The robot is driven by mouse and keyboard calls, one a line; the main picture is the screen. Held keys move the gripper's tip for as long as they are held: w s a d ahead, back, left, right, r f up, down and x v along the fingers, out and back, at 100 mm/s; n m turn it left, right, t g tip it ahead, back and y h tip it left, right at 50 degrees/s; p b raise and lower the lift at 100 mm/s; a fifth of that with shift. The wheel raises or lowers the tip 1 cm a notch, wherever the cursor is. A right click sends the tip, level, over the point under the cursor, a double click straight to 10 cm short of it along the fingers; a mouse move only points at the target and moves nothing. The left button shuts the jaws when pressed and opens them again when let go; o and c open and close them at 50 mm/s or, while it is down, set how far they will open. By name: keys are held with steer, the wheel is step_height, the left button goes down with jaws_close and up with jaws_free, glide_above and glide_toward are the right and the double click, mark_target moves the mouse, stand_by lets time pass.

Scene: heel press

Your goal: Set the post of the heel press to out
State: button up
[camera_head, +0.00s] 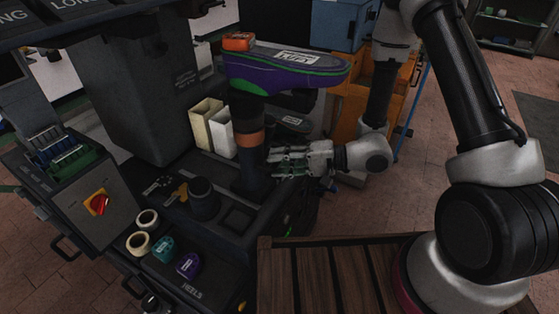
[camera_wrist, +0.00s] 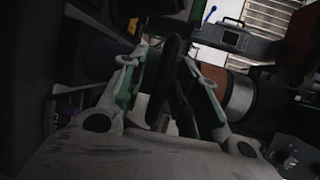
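The heel press post (camera_head: 249,175) is a dark upright column with a copper-orange band (camera_head: 250,138). A purple and green form (camera_head: 285,72) with a white label sits above it. My gripper (camera_head: 272,161) lies level just right of the post, fingers pointing left toward it. In the wrist view the fingers (camera_wrist: 163,75) are apart, with a dark narrow bar (camera_wrist: 170,72) between them; I cannot tell whether they touch it. The copper band (camera_wrist: 241,96) shows to the right of the fingers in that view.
A panel with a red and yellow knob (camera_head: 98,203) is at left. Tape-like rolls and coloured heel pieces (camera_head: 163,249) lie at front. A slatted wooden surface (camera_head: 320,280) is at bottom right.

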steer(key=v, duration=1.2)
stand_by(0.4)
